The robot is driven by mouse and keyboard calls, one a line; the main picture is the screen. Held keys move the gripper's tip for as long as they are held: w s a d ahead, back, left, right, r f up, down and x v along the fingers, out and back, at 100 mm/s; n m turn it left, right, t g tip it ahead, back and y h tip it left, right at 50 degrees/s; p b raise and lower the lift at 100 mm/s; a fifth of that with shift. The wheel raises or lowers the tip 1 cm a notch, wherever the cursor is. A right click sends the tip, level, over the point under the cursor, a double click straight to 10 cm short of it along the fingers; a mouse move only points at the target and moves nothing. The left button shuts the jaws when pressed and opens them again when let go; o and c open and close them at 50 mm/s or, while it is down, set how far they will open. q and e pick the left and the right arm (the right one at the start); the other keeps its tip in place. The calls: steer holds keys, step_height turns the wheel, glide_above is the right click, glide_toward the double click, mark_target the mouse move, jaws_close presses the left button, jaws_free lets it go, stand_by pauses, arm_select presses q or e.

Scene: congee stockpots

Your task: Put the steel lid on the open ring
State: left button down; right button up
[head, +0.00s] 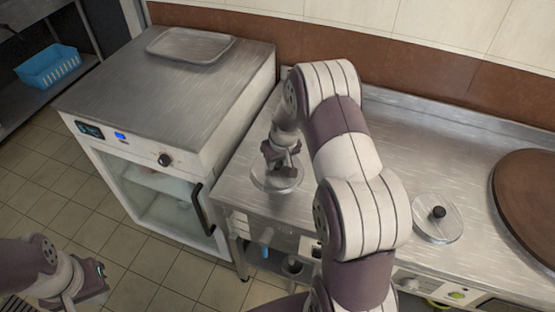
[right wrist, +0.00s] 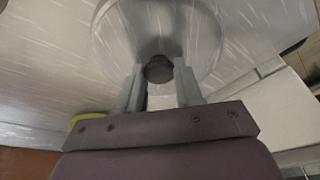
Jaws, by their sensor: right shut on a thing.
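The steel lid (head: 268,184) is a round, shiny disc at the left end of the steel counter. My right gripper (head: 282,158) is directly above it, shut on its dark knob. In the right wrist view the knob (right wrist: 158,69) sits between the two fingertips, and the lid (right wrist: 215,40) spreads out beyond them. I cannot tell whether the lid touches the counter. No open ring is visible; the lid and my right arm hide part of the counter. My left gripper (head: 98,280) is at the lower left over the floor, away from the lid; its jaw state is unclear.
A second steel lid (head: 450,226) with a black knob lies on the counter to the right of my arm. A large brown round cover (head: 530,195) is at the far right. A white glass-door cabinet (head: 165,100) with a steel tray (head: 190,45) on top stands left.

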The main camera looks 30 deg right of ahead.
mark_target(282, 176)
steer(key=shift+f, duration=0.25)
steer(key=o, duration=0.8)
steer(key=p+v, duration=0.8)
steer(key=v, duration=0.3)
steer(key=shift+n+g, duration=0.5)
steer(key=shift+g, duration=0.4)
steer(key=shift+s+a+r+p, duration=0.1)
steer(key=shift+s+a+r, duration=1.65)
steer(key=shift+s, duration=1.05)
steer(key=shift+s+a+r+p, duration=0.1)
steer(key=shift+s+a+r, duration=1.2)
steer(key=shift+s+a, duration=1.2)
steer(key=shift+s+a+r+p, duration=0.1)
steer(key=shift+s+a+r, duration=1.55)
steer(key=shift+s, duration=1.4)
